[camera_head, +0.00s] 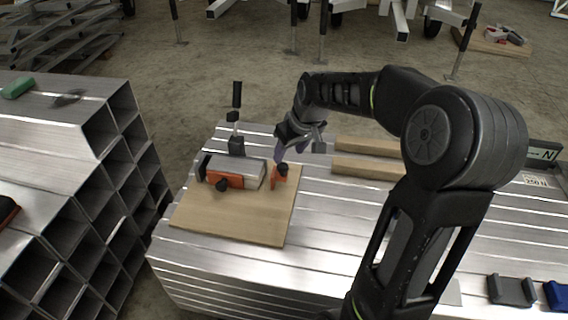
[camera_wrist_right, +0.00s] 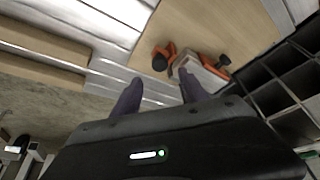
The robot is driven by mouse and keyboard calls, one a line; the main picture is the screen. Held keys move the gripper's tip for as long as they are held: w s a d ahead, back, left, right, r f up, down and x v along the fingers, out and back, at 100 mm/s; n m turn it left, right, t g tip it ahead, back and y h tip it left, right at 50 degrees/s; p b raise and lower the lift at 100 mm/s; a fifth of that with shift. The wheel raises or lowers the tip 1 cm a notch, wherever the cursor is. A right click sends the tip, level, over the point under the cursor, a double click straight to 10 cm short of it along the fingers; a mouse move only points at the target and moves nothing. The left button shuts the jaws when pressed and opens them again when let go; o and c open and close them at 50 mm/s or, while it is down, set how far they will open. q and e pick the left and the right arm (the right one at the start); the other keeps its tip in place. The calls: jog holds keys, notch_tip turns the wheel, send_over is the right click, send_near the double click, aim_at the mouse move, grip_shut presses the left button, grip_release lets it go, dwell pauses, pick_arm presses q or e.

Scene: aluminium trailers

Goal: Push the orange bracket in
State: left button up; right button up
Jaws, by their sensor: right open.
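The orange bracket (camera_head: 278,177) with a black knob stands on the wooden board (camera_head: 235,232), just off the right end of a short aluminium piece (camera_head: 240,168). A second orange part (camera_head: 226,182) with a black knob lies along the piece's near side. My right gripper (camera_head: 281,153) is above and behind the orange bracket, fingers pointing down. In the right wrist view, its two purplish fingers (camera_wrist_right: 160,92) are apart with nothing between them; the orange bracket (camera_wrist_right: 166,53) and aluminium piece (camera_wrist_right: 205,75) lie beyond the tips. My left gripper is not in view.
A black upright clamp (camera_head: 237,140) stands behind the aluminium piece. Two wooden strips (camera_head: 368,168) lie to the right on the aluminium bench (camera_head: 315,225). A stack of square tubes (camera_head: 75,150) stands left, across a gap. Grey and blue blocks (camera_head: 512,290) lie at the front right.

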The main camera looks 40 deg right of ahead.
aim_at(283, 165)
jog(key=b+x, duration=0.1)
jog(key=x, duration=0.6)
jog(key=shift+w+f+b, duration=0.1)
jog(key=shift+f+b, duration=0.05)
jog(key=shift+b, duration=0.25)
grip_shut()
dwell(1.0)
